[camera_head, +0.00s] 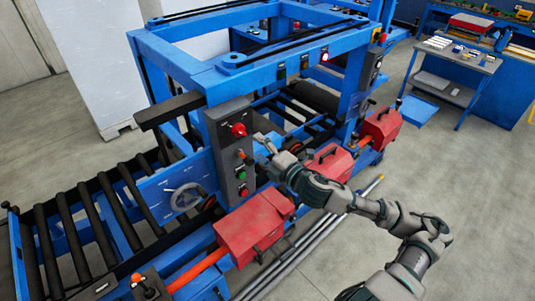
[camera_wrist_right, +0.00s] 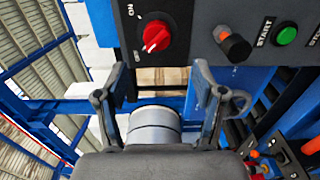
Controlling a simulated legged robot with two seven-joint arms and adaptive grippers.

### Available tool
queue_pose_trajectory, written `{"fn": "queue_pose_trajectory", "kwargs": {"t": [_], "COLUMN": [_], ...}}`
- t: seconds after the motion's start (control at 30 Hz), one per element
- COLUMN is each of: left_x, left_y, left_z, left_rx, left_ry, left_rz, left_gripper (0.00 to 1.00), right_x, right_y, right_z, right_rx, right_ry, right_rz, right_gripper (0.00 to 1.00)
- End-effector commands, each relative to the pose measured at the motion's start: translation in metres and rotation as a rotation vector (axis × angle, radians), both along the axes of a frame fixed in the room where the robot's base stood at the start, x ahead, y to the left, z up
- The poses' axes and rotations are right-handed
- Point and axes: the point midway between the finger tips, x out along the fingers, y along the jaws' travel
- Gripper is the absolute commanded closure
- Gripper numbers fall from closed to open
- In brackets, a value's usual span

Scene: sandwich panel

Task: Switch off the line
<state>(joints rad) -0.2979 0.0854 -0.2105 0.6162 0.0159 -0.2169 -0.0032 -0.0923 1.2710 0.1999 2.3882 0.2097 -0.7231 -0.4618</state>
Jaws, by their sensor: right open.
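The grey control panel (camera_head: 228,165) stands upright on the blue line's near side. Its red rotary switch (camera_head: 239,129) is near the top; it also shows in the right wrist view (camera_wrist_right: 157,35), with ON and another small label to its left. A pale mark is on the knob's lower left; I cannot tell its exact setting. Below in the head view are a dark knob, a green button (camera_head: 242,175) and another button. My right gripper (camera_head: 262,141) is open and empty, just right of the panel. In the right wrist view its fingers (camera_wrist_right: 157,98) are apart, below the switch, not visibly touching it.
A black knob with an orange collar (camera_wrist_right: 234,46) and the green START button (camera_wrist_right: 287,36) sit beside the switch. Red housings (camera_head: 253,228) line the near side. Floor to the right is clear before a tool table (camera_head: 455,62).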

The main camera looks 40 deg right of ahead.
Motion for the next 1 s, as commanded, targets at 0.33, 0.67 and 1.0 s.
{"fn": "queue_pose_trajectory", "kwargs": {"t": [0.33, 0.67, 1.0], "left_x": [0.000, 0.000, 0.000], "left_y": [-0.001, -0.002, -0.002], "left_z": [0.000, 0.000, 0.000], "left_rx": [0.002, 0.002, 0.001], "left_ry": [0.000, 0.000, 0.000], "left_rz": [0.000, 0.000, -0.001], "left_gripper": [0.60, 0.60, 0.60], "right_x": [-0.026, -0.029, -0.029], "right_y": [-0.004, -0.003, -0.003], "right_z": [-0.002, -0.001, -0.002], "right_rx": [0.003, 0.001, 0.002], "right_ry": [0.001, 0.001, 0.002], "right_rz": [0.002, 0.001, -0.002], "right_gripper": [0.31, 0.31, 0.31]}}
